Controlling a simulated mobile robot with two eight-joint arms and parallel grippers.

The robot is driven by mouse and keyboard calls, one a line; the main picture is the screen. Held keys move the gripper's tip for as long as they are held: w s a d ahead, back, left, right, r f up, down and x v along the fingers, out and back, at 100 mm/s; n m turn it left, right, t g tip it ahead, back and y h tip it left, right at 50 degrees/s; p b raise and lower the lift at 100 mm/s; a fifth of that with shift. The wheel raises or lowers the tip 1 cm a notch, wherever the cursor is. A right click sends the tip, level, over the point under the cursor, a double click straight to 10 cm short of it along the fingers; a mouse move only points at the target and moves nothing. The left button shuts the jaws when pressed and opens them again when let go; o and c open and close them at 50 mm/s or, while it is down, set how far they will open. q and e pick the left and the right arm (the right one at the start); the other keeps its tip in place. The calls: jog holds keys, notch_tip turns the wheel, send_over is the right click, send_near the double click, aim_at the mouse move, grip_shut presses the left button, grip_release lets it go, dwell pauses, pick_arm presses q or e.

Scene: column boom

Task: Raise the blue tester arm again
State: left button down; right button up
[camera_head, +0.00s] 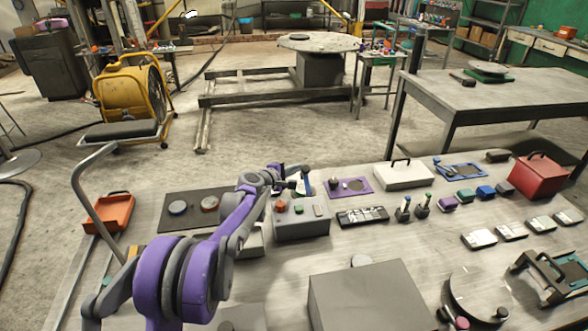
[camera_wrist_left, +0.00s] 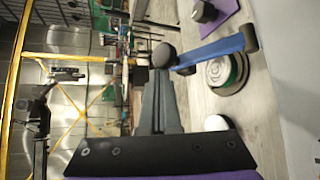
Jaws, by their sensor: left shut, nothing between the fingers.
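The blue tester arm (camera_wrist_left: 215,52) shows in the left wrist view as a flat blue bar. A dark block is at its right end, and a dark round knob (camera_wrist_left: 163,55) is by its left end. It passes over a round base (camera_wrist_left: 224,72) with a green and white disc. My left gripper (camera_wrist_left: 158,78) is shut and empty, its tips close to the knob; I cannot tell whether they touch. In the head view my left gripper (camera_head: 298,184) reaches over the bench and mostly hides the tester. The arm's exact tilt is unclear. My right gripper is out of view.
A grey button box (camera_head: 301,225) stands just in front of the gripper. A purple plate (camera_head: 349,186) and a white handled box (camera_head: 404,176) lie to the right. A large grey block (camera_head: 368,300) stands nearer. Some bare bench lies between them.

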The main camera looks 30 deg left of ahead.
pick_arm(q)
jog(key=shift+s+d+r+m+t+p, duration=0.2)
jog(key=shift+s+d+m+t+p, duration=0.4)
jog(key=shift+s+d, duration=0.6)
jog(key=shift+s+d+r+m+t+p, duration=0.15)
jog(key=shift+s+d+m+t+p, duration=0.5)
jog(key=shift+s, duration=0.8)
jog(key=shift+s+d+r+m+t+p, duration=0.25)
jog(key=shift+s+d+t+p, duration=0.35)
jog(key=shift+s+d, duration=0.7)
jog(key=shift+s+d+f, duration=0.5)
jog(key=shift+s+f, duration=0.15)
jog(key=shift+s, duration=0.1)
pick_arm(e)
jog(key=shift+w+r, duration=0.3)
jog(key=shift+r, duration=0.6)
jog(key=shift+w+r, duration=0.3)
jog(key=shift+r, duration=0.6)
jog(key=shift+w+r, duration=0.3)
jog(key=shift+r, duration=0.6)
pick_arm(q)
jog(key=shift+s+f, duration=0.1)
